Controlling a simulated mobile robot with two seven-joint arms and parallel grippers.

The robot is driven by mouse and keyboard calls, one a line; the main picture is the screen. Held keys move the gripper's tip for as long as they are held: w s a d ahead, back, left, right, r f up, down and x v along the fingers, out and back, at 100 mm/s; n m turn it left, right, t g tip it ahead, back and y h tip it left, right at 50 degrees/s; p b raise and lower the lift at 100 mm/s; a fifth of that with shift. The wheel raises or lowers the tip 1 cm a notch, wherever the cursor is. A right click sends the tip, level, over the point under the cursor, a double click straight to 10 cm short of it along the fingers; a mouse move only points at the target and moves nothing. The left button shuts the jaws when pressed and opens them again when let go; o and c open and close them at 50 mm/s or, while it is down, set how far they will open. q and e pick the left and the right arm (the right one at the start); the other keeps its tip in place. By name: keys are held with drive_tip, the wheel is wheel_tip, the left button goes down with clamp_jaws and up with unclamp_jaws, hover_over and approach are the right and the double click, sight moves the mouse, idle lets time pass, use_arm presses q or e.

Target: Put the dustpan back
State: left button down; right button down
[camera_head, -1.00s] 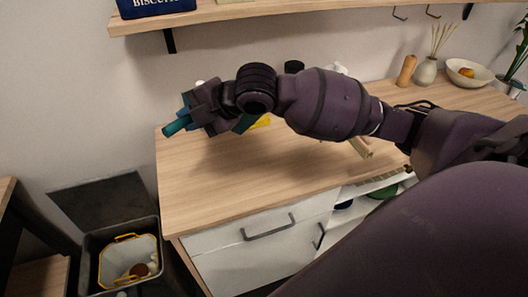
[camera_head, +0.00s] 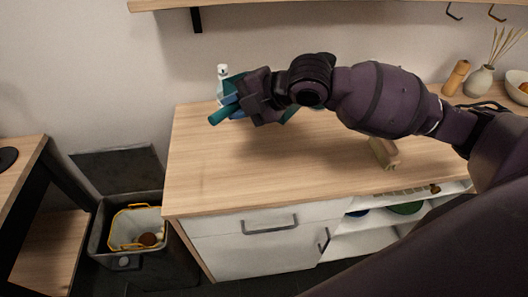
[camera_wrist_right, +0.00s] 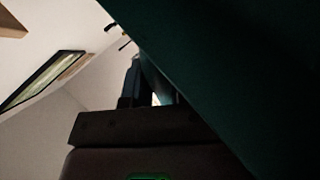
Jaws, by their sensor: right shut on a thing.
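The teal dustpan (camera_head: 226,113) is in my right gripper (camera_head: 244,100) above the back left part of the wooden counter. In the head view its handle end sticks out to the left of the fingers, and the rest is largely hidden behind the gripper and wrist. In the right wrist view the dark teal dustpan (camera_wrist_right: 215,75) fills much of the right side, close to the camera. The right gripper is shut on it. My left gripper is in neither view.
A white-topped bottle (camera_head: 222,72) stands behind the gripper. A wooden brush-like object (camera_head: 384,153) lies on the counter (camera_head: 240,170), whose front middle is clear. A vase (camera_head: 478,80) and bowl (camera_head: 518,85) are at the right. An open bin (camera_head: 100,235) stands at the lower left.

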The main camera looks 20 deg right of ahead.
wheel_tip(320, 180, down, 15)
drive_tip(key=shift+a+r+b, duration=0.1)
drive_tip(key=shift+b, duration=0.75)
drive_tip(key=shift+f, duration=0.35)
wheel_tip(320, 180, down, 4)
drive_tip(key=shift+f+b, duration=0.1)
drive_tip(key=shift+b, duration=0.25)
drive_tip(key=shift+f, duration=0.1)
drive_tip(key=c, duration=1.1)
unclamp_jaws()
drive_tip(key=shift+o, duration=0.5)
